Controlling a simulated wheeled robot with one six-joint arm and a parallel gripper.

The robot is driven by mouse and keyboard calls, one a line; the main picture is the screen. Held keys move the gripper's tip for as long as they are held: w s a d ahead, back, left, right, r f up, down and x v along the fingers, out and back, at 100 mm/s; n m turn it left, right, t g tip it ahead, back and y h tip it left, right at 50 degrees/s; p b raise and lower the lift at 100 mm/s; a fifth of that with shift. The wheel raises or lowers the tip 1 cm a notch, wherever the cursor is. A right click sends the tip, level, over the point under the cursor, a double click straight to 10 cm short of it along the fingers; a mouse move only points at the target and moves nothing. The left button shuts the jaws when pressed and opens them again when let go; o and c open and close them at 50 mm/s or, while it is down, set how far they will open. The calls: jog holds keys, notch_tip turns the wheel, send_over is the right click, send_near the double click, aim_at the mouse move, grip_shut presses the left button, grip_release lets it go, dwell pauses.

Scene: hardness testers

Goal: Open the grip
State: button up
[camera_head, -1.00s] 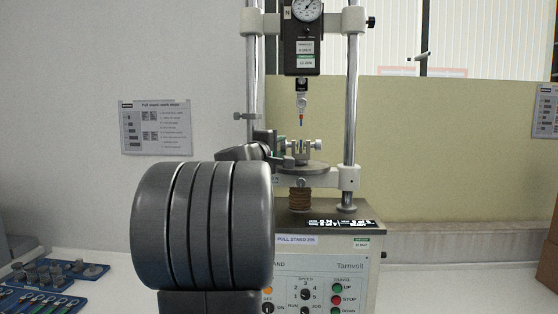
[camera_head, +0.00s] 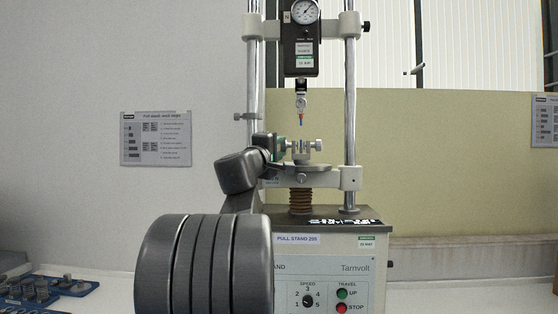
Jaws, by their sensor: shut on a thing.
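The pull stand (camera_head: 330,262) stands on the bench, with a round dial gauge (camera_head: 305,11) at its top between two chrome columns. A hook-like fitting (camera_head: 301,102) with a blue and orange tip hangs below the gauge. Under it, a small metal grip (camera_head: 303,147) with a side knob sits on the round plate (camera_head: 306,168). My gripper (camera_head: 284,148) reaches in from the left and is at the grip's left side, shut on part of it. Its fingertips are small and partly hidden, so the exact contact is unclear.
Blue trays (camera_head: 42,290) with several metal parts lie at the lower left. A printed sheet (camera_head: 156,138) hangs on the left wall, another (camera_head: 545,120) at the right. The front panel (camera_head: 322,292) has a speed dial and travel buttons. The bench right of the stand is clear.

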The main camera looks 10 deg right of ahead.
dwell(0.3)
jog(key=o, duration=1)
jog(key=shift+f, duration=0.1)
jog(key=p, duration=0.3)
jog(key=shift+r+g, duration=0.3)
jog(key=p, duration=0.4)
jog(key=n+g+y+p, duration=0.1)
jog(key=p, duration=0.3)
jog(key=shift+r, duration=0.25)
jog(key=g+p, duration=0.1)
jog(key=p, duration=0.6)
jog(key=n+y+p, duration=0.1)
jog(key=p, duration=0.6)
jog(key=shift+r+g+y, duration=0.25)
jog(key=shift+g+y, duration=0.05)
jog(key=shift+g, duration=0.1)
